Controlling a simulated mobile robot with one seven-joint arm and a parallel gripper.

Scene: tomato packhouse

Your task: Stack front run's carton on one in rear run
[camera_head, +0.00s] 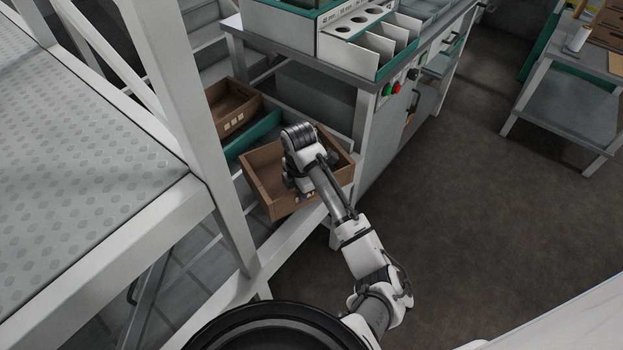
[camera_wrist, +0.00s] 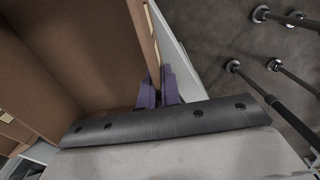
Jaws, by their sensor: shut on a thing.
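A brown open-topped carton (camera_head: 263,172) is at the near side of the conveyor runs, below my arm. My gripper (camera_head: 304,190) is shut on one of its walls. In the wrist view the purple fingers (camera_wrist: 158,90) pinch the wall, with the carton's inside (camera_wrist: 85,60) to the left. The carton sits askew to the runs; I cannot tell how high it is above the run. A second brown carton (camera_head: 226,122) with pale labels stands farther left, in the rear run. My wrist hides part of the held carton.
A green strip (camera_head: 252,134) runs between the two cartons. A white post (camera_head: 190,90) rises left of them, by a raised tread-plate walkway (camera_head: 85,165). A grey bench with a sorting unit (camera_head: 350,45) stands behind. Open floor (camera_head: 470,210) lies to the right.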

